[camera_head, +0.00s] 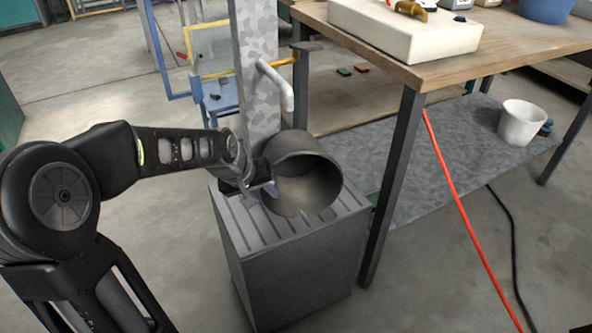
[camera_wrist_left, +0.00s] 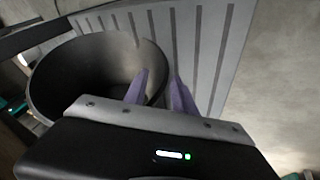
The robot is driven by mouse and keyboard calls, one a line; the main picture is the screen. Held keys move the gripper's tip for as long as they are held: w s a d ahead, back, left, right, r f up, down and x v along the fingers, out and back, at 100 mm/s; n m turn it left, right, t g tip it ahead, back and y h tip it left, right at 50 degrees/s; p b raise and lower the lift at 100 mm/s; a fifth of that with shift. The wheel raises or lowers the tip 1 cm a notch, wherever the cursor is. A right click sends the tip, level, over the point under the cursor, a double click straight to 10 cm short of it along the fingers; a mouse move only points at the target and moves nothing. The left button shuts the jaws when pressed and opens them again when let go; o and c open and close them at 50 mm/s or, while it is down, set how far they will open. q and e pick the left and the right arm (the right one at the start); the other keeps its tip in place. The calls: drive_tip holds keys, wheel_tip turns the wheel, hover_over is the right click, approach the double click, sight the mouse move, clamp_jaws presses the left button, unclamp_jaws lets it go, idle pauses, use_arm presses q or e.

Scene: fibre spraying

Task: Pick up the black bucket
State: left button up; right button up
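The black bucket (camera_head: 308,187) rests on the ribbed top of a grey stand (camera_head: 300,275), with its opening toward the camera; it appears tilted. My left gripper (camera_head: 266,190) is at the bucket's left side in the head view. In the left wrist view, the purple fingers (camera_wrist_left: 160,90) stand apart around the edge of the bucket (camera_wrist_left: 85,75). One finger is over its inside and one is outside, over the ribbed top. A gap shows between the fingers, and I see no firm grip on the wall. My right gripper is not in view.
The floor at left is clear.

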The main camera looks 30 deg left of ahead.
use_arm(q)
drive_tip(key=shift+c, duration=0.2)
idle(0.4)
clamp_jaws()
drive_tip(key=shift+r, duration=0.1)
idle(1.1)
